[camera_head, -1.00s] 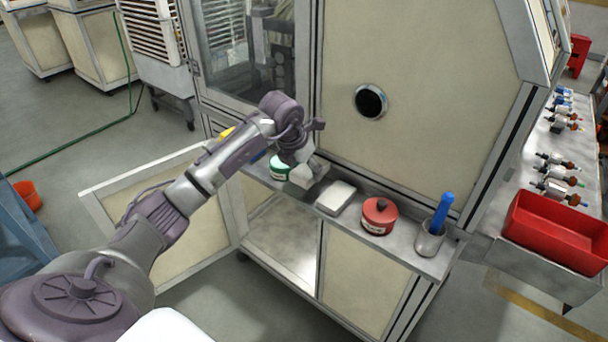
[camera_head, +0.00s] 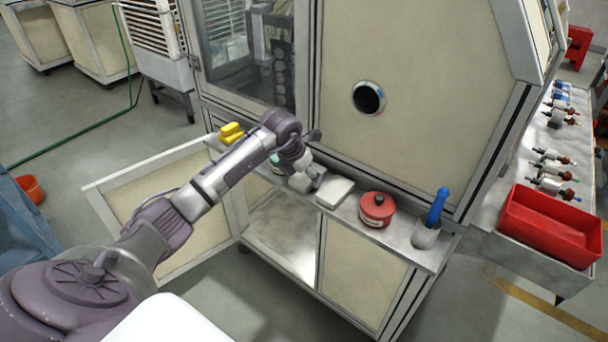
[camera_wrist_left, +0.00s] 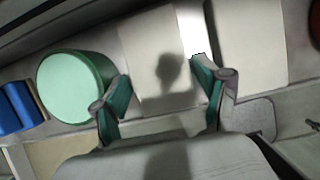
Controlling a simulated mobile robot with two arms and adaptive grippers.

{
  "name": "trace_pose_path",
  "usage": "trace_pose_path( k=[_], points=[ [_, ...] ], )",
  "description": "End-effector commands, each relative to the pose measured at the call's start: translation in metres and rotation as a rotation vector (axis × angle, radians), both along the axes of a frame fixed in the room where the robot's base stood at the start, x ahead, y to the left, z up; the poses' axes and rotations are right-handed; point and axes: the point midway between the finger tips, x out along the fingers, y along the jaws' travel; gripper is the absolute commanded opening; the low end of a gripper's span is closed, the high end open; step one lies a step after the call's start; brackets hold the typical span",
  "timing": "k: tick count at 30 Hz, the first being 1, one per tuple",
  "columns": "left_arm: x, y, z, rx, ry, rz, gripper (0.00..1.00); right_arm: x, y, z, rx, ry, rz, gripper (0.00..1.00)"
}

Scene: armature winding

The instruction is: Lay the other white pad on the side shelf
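One white pad (camera_head: 335,192) lies flat on the side shelf (camera_head: 402,238), left of the red tin. It shows at the right in the left wrist view (camera_wrist_left: 250,45). A second white pad (camera_wrist_left: 160,55) lies beside it, between it and the green tin, and below the spread fingers of my left gripper (camera_wrist_left: 162,98). In the head view my left gripper (camera_head: 308,180) is low over the shelf and mostly hides this second pad. The fingers are wide apart, one by each side of the pad; whether they touch it is unclear. My right gripper is not in view.
A green tin (camera_wrist_left: 75,88) stands close to the left finger, with blue blocks (camera_wrist_left: 18,108) further left. A red tin (camera_head: 377,209) and a cup (camera_head: 426,235) with a blue-handled tool (camera_head: 437,207) stand to the right. The machine wall (camera_head: 430,110) rises behind the shelf.

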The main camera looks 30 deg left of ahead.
Motion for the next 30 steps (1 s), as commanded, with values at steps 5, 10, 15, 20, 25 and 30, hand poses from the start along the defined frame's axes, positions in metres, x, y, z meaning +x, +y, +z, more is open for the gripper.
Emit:
trace_pose_path(
  k=[5,10,15,20,25,30],
  points=[
    [0.0,0.0,0.001,0.0,0.0,0.0,0.74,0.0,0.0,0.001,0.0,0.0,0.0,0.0],
    [-0.003,0.001,0.011,0.001,-0.003,0.0,0.74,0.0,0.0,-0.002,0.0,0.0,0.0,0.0],
    [-0.015,0.003,0.042,0.003,-0.006,-0.001,0.74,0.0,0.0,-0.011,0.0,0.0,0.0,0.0],
    [-0.029,0.003,0.074,0.003,-0.005,0.0,0.74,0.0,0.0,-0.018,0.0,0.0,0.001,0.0],
    [-0.04,0.004,0.1,0.002,-0.004,0.001,0.74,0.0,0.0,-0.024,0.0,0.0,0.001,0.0],
    [-0.045,0.004,0.112,0.001,0.0,0.0,0.74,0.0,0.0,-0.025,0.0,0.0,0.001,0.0]
  ],
)
